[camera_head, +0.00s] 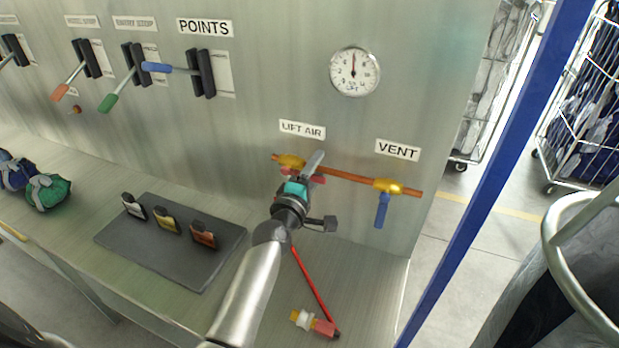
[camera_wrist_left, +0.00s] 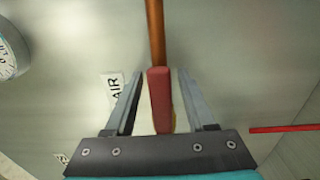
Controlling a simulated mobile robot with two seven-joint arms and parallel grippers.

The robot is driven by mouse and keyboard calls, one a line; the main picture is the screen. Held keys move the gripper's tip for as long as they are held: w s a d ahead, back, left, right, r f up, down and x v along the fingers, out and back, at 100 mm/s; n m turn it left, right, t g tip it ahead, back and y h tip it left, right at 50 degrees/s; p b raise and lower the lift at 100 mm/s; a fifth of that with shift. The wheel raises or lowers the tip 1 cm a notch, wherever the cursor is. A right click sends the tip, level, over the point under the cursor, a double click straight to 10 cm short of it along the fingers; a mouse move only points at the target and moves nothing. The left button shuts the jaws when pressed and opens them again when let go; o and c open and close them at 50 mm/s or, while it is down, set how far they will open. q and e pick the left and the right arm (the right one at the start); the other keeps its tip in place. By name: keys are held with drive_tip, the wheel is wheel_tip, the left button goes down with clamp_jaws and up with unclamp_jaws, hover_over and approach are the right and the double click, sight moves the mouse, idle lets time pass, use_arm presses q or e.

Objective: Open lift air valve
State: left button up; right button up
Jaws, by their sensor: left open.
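The lift air valve has a brass body (camera_head: 290,161) on a copper pipe (camera_head: 350,177), under the "LIFT AIR" label (camera_head: 302,130). Its red handle (camera_head: 318,179) is mostly hidden by my left gripper (camera_head: 312,165) in the head view. In the left wrist view the red handle (camera_wrist_left: 160,95) lies between the two fingers of my left gripper (camera_wrist_left: 161,75), with a gap on either side. There the handle looks in line with the copper pipe (camera_wrist_left: 155,35). The left gripper is open. My right gripper is not in view.
The vent valve's blue handle (camera_head: 382,210) hangs down to the right. A round gauge (camera_head: 354,72) is above, needle pointing up. A dark mat (camera_head: 165,270) with small tags lies left on the bench.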

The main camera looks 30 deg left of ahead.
use_arm(q)
drive_tip(key=s+b, duration=0.1)
drive_tip(key=s, duration=1.4)
drive_tip(key=shift+d, duration=0.45)
drive_tip(key=shift+s, duration=0.15)
